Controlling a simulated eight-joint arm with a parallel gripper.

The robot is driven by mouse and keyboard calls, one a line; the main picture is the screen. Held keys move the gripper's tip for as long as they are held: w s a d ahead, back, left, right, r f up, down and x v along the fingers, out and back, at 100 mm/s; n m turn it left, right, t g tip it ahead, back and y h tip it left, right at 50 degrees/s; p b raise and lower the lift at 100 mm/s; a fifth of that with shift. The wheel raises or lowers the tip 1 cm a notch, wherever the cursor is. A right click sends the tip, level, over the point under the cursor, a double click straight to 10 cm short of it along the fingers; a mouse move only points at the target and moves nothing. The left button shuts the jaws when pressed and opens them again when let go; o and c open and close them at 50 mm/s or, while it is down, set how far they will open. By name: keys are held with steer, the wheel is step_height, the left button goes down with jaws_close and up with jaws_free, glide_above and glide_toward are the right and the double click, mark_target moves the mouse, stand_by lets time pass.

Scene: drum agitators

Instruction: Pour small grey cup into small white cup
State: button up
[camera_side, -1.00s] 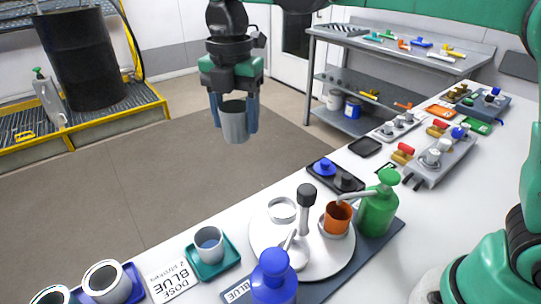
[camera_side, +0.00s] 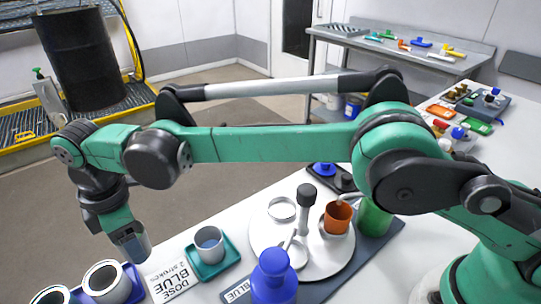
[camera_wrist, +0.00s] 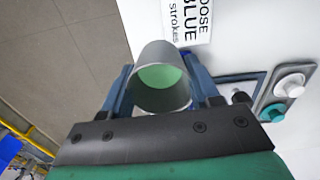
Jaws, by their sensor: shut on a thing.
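The wrist view shows my gripper's blue fingers (camera_wrist: 162,92) on both sides of the grey cup (camera_wrist: 150,57), with pale green content inside. A white cup (camera_side: 107,284) stands in a blue tray (camera_side: 135,284), below and left of the held cup. A second pale cup (camera_side: 50,296) is cut off at the bottom-left edge. Which of these is the small white cup I cannot tell for sure.
A round white plate (camera_side: 263,236) bears an orange cup (camera_side: 337,217). A blue pump bottle (camera_side: 273,281) stands in front of it.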

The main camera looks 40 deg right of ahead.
steer(key=shift+d, duration=0.1)
steer(key=shift+s+d+f+t+y, duration=0.15)
steer(key=shift+d+f+y, duration=0.25)
steer(key=shift+f, duration=0.2)
steer(key=shift+s+d+f+t+y, duration=0.15)
steer(key=shift+d+f+y, duration=0.15)
steer(key=shift+f+y, duration=0.25)
steer(key=shift+s+d+r+t+y, duration=0.15)
steer(key=shift+s+d+t+y, duration=0.1)
steer(key=shift+d+y, duration=0.3)
steer(key=shift+s+d+r+t+y, duration=0.1)
steer(key=shift+d+t+y, duration=0.1)
steer(key=shift+d+y, duration=0.35)
steer(key=shift+s+d+r+t+y, duration=0.15)
steer(key=shift+s+d+t+y, duration=0.1)
steer(key=shift+d+y, duration=0.3)
steer(key=shift+s+d+r+t+y, duration=0.1)
steer(key=shift+d+r+t+y, duration=0.25)
steer(key=shift+r+y, duration=0.35)
steer(key=shift+d+r, duration=0.1)
steer(key=shift+r, duration=0.1)
steer(key=shift+s+d+r+t+y, duration=0.2)
steer(key=shift+d+t+y, duration=0.1)
steer(key=shift+y, duration=0.7)
steer(key=shift+d+r+t+y, duration=0.1)
steer(key=shift+r+t+y, duration=0.15)
steer(key=shift+y, duration=0.45)
steer(key=shift+d+f+t+y, duration=0.1)
steer(key=shift+f+t+y, duration=0.3)
steer(key=shift+f+y, duration=0.4)
